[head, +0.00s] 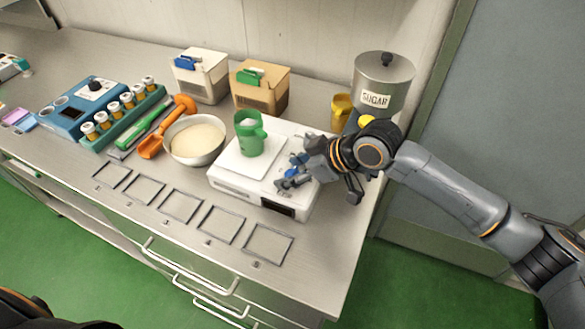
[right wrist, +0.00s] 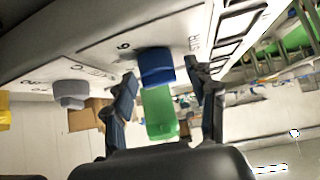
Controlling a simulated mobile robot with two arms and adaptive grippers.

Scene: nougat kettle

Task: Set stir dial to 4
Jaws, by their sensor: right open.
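The white stirrer unit (head: 236,181) stands near the counter's right end, with a green mug (head: 250,140) on its top plate. Its blue dial (head: 291,173) also shows in the right wrist view (right wrist: 156,66), beside printed letters that look like STIR. A printed digit shows near it, but I cannot tell the dial's setting. A grey dial (right wrist: 70,93) sits apart from it. My right gripper (head: 293,170) is open at the blue dial; its two fingers (right wrist: 166,98) stand either side, with visible gaps. My left gripper is out of view.
A metal sugar canister (head: 383,78) and a yellow cup (head: 341,108) stand behind my right arm. A bowl of pale powder (head: 195,140) and an orange scoop (head: 151,147) lie left of the unit. Several empty outlined squares (head: 181,206) mark the clear front counter.

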